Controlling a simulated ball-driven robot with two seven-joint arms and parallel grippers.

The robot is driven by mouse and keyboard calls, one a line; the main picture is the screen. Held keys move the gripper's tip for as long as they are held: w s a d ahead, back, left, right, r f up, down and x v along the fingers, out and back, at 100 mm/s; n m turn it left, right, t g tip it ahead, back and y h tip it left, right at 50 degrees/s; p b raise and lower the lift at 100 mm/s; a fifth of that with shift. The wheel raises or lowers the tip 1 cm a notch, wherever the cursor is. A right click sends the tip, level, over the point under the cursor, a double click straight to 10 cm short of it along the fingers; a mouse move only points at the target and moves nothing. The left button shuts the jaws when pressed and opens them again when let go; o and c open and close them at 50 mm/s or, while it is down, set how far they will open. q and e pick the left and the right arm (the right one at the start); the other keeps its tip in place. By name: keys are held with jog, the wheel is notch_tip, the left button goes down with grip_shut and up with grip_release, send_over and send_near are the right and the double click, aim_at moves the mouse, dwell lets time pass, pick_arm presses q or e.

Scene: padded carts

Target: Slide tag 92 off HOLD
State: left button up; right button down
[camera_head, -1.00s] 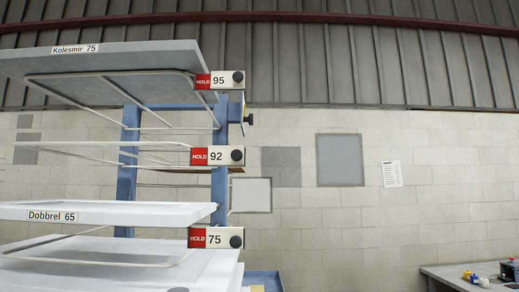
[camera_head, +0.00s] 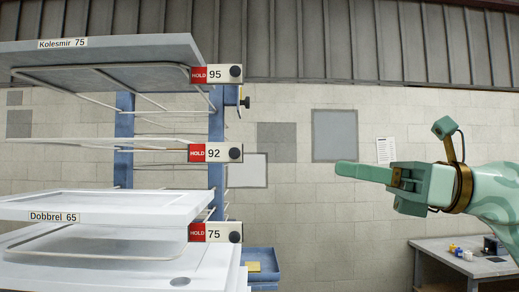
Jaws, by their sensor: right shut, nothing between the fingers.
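Tag 92 (camera_head: 215,153) is a white plate with a black round knob at its right end. Its red HOLD part (camera_head: 197,153) shows at the left end, so the tag stands at HOLD. It sits at the front right end of the middle wire shelf (camera_head: 90,142), which looks empty. My right gripper (camera_head: 338,169) comes in from the right, shut and empty, pointing left. In the picture it is well to the right of the tag's knob, apart from it. My left gripper is not in view.
Tag 95 (camera_head: 217,74) above and tag 75 (camera_head: 215,233) below also show red HOLD. A grey panel labelled Kolesmir 75 (camera_head: 110,50) and a white one labelled Dobbrel 65 (camera_head: 100,203) lie on the shelves. A blue bin (camera_head: 261,282) and a table (camera_head: 450,247) stand lower right.

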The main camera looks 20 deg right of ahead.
jog(key=shift+f, duration=0.15)
jog(key=shift+a, duration=0.15)
jog(key=p, duration=0.7)
send_near(240, 154)
jog(key=x, duration=0.5)
jog(key=shift+w+a+r, duration=0.1)
jog(key=shift+a+r, duration=0.15)
jog(key=shift+a, duration=0.05)
jog(key=shift+w+a, duration=0.3)
jog(key=shift+a, duration=0.15)
jog(key=shift+a, duration=0.1)
